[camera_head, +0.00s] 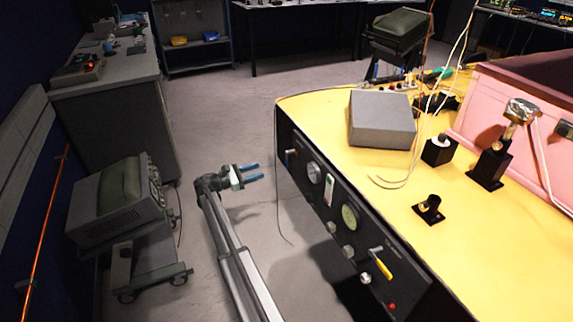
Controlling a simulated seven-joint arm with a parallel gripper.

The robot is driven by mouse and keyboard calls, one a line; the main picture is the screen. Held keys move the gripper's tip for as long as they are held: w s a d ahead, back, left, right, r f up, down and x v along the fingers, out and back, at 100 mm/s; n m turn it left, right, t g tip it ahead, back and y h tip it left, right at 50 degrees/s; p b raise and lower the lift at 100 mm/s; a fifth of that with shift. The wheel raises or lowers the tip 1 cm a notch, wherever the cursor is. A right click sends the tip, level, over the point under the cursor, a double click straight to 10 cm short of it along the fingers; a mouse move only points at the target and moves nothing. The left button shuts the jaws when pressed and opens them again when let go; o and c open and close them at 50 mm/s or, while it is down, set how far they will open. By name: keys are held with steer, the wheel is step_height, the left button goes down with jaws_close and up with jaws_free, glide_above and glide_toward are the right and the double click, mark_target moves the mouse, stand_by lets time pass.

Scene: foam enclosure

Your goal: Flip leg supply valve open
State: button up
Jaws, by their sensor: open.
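A black control panel (347,218) runs along the front of the yellow-topped table. The labels are too small to read, so I cannot tell which one is the leg supply valve. My gripper (258,172) is open and empty, its two blue fingers pointing right toward the panel's far left end. It is apart from the panel, over the floor to the left.
The yellow table (330,112) holds a grey box (382,119), black mounts and a pink enclosure (520,110). Floor between cart and panel is clear around my arm.

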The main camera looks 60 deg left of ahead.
mark_target(286, 163)
steer(key=w+n, duration=0.1)
steer(key=w, duration=0.6)
steer(key=w+n, duration=0.1)
steer(key=w, duration=0.5)
steer(key=shift+w+d, duration=0.15)
steer(key=shift+w, duration=0.25)
jaws_close()
stand_by(0.4)
